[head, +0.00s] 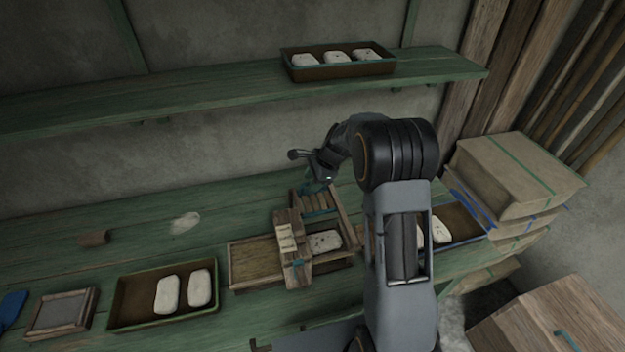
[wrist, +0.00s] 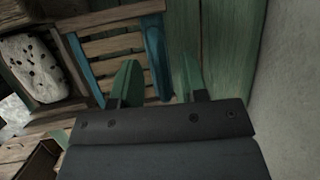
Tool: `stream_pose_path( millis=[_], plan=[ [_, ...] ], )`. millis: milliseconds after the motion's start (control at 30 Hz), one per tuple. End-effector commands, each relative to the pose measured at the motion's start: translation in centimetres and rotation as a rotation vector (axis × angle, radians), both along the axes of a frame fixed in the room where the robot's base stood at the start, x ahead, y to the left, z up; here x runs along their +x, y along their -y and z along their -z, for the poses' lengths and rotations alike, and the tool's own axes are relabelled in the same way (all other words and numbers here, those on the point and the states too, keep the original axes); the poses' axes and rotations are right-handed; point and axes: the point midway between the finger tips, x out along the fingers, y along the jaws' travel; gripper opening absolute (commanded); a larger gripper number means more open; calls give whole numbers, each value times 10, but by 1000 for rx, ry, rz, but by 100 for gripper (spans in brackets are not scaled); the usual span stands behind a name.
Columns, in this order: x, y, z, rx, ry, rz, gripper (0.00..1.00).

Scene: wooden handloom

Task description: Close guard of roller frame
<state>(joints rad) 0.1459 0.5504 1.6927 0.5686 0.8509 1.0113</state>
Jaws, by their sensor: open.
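The roller frame (head: 258,262) is a low wooden frame on the green bench in the head view, with a white speckled slab (head: 325,241) in its right part. Its slatted guard (head: 322,207) is raised behind the slab, tilted open. In the wrist view the guard's slats (wrist: 112,47) show with a blue-teal edge bar (wrist: 156,50), and the speckled slab (wrist: 32,68) is at left. My gripper (head: 318,186) is open at the guard's upper end. In the wrist view its green fingers (wrist: 157,62) appear on either side of the bar; contact cannot be told.
A tray with two white slabs (head: 118,318) and a small framed screen (head: 60,313) stand at left. Another tray (head: 462,222) is at right, partly behind my arm, beside stacked boxes (head: 510,170). A shelf (head: 200,88) runs above.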

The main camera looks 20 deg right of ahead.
Motion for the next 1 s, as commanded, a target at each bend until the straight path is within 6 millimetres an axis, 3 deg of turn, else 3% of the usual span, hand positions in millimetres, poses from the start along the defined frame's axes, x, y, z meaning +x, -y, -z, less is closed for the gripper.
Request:
stream_pose_path(
  millis=[200, 600, 1000],
  plan=[
    [0, 0, 0, 0, 0, 0, 38],
    [0, 0, 0, 0, 0, 0, 0],
    [0, 0, 0, 0, 0, 0, 0]
  ],
)
